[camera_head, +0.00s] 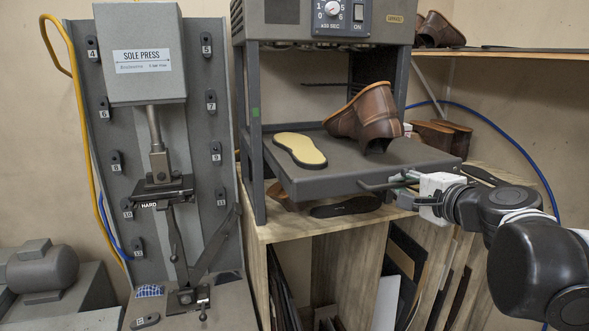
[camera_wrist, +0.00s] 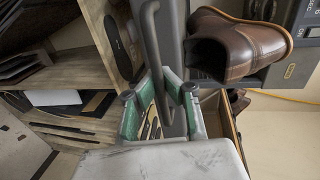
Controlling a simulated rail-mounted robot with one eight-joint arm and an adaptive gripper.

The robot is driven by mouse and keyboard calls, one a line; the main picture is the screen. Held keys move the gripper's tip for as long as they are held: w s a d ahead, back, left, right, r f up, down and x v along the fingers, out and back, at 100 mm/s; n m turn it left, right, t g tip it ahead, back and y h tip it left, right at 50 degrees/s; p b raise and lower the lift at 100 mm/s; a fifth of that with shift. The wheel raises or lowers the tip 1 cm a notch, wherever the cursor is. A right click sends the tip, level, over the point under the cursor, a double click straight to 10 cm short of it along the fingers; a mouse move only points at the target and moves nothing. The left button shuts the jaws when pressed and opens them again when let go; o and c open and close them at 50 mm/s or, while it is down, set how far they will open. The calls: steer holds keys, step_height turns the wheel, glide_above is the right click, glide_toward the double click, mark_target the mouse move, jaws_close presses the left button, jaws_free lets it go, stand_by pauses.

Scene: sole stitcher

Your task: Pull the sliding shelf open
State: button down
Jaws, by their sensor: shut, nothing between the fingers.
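The sliding shelf (camera_head: 330,183) is a grey tray in the machine frame, and its front stands out past the front post. A yellow sole (camera_head: 300,149) and a brown shoe (camera_head: 366,117) rest on it. Its dark bar handle (camera_head: 372,185) is on the front edge. My gripper (camera_head: 402,187) is at the right end of the handle, shut with nothing held. In the wrist view the handle (camera_wrist: 152,45) runs down close to my green fingers (camera_wrist: 160,100); exact contact is hard to tell. The shoe (camera_wrist: 235,45) also shows there, at upper right.
The heater box (camera_head: 325,20) is above the shelf. A wooden cabinet (camera_head: 290,229) with upright boards is below. The sole press (camera_head: 150,60) stands left. More brown shoes (camera_head: 440,135) lie behind on the right, near a blue hose (camera_head: 520,150).

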steer(key=shift+s+d, duration=0.1)
steer(key=shift+s, duration=0.25)
steer(key=c, duration=1.8)
jaws_free()
steer(key=v, duration=1.2)
